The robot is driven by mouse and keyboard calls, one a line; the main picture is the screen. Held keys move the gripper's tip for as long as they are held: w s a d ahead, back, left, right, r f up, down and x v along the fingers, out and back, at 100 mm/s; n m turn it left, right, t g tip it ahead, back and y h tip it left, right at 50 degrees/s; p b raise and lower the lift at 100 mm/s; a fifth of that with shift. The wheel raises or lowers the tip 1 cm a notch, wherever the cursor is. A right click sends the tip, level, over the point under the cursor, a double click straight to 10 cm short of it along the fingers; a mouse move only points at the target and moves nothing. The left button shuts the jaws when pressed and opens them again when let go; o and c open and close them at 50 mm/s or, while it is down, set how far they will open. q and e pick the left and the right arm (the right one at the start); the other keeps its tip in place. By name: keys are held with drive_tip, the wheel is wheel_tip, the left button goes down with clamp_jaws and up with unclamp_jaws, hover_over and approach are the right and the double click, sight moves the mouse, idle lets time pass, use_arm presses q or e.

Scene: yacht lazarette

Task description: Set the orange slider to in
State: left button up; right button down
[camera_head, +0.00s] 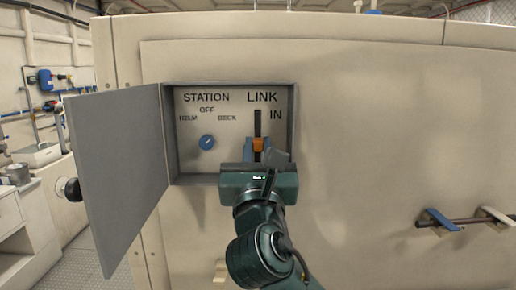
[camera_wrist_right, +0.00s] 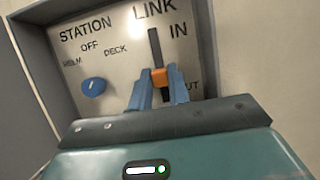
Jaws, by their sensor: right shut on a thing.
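The orange slider (camera_head: 258,145) sits in a dark vertical slot (camera_head: 257,122) under the word LINK, inside a recessed box. It is low in the slot, below the IN mark (camera_head: 275,114). In the right wrist view the orange slider (camera_wrist_right: 159,78) lies between the blue fingers, with IN above and OUT partly hidden below right. My right gripper (camera_head: 258,153) is shut on the orange slider; its fingers also show in the right wrist view (camera_wrist_right: 160,85). My left gripper is not in view.
The box door (camera_head: 118,175) stands open to the left, with a black knob (camera_head: 69,189). A blue knob (camera_head: 206,142) labelled STATION is left of the slot. A bar with a blue clip (camera_head: 444,220) is at lower right.

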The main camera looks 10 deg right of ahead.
sight(258, 109)
wheel_tip(258, 109, up, 5)
drive_tip(key=shift+f+p, duration=0.15)
drive_tip(key=shift+p, duration=1.1)
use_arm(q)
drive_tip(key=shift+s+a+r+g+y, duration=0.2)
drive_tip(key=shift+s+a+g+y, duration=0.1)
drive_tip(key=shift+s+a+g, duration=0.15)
use_arm(e)
drive_tip(key=shift+r, duration=0.2)
drive_tip(key=c, duration=1.3)
unclamp_jaws()
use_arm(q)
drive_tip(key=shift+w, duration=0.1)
use_arm(e)
drive_tip(key=shift+f, duration=0.1)
